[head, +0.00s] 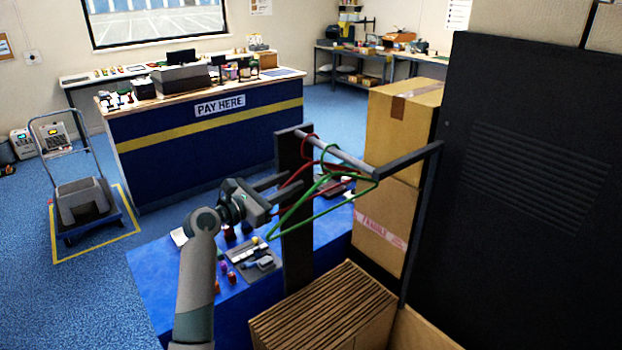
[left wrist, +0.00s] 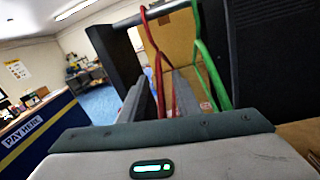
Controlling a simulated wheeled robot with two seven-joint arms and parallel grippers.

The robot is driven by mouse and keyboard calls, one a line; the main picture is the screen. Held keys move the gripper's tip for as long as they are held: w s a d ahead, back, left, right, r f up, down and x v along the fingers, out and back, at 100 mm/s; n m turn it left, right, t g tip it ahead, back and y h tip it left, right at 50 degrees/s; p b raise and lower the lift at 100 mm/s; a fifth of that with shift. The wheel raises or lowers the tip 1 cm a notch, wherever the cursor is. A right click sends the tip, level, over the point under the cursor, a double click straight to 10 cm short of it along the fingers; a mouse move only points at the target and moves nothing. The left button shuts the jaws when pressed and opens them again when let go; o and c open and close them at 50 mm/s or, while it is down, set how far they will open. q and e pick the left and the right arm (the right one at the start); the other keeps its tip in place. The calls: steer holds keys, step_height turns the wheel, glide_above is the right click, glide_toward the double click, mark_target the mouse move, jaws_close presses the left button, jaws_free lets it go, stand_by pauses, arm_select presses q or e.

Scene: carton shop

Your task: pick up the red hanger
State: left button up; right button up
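The red hanger (head: 297,178) hangs from the grey rail (head: 340,155) of a dark rack, with a green hanger (head: 322,215) beside it on the right. In the left wrist view the red hanger (left wrist: 158,62) rises in front of me, and the green hanger (left wrist: 208,65) is to its right. My left gripper (head: 296,182) is open at the red hanger's left side. In the left wrist view its fingers (left wrist: 160,92) are apart, and the red hanger's lower part shows between them. Whether they touch it I cannot tell. My right gripper is not in view.
The rack's dark upright (head: 296,250) stands close beside my left gripper. A blue table (head: 170,290) with small items lies below. Stacked cartons (head: 402,130) and a black cabinet (head: 530,200) block the right. Flattened cardboard (head: 325,305) stands in front.

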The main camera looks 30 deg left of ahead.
arm_select(q)
steer(key=shift+w+d, duration=0.1)
steer(key=shift+w, duration=0.2)
jaws_close()
stand_by(0.4)
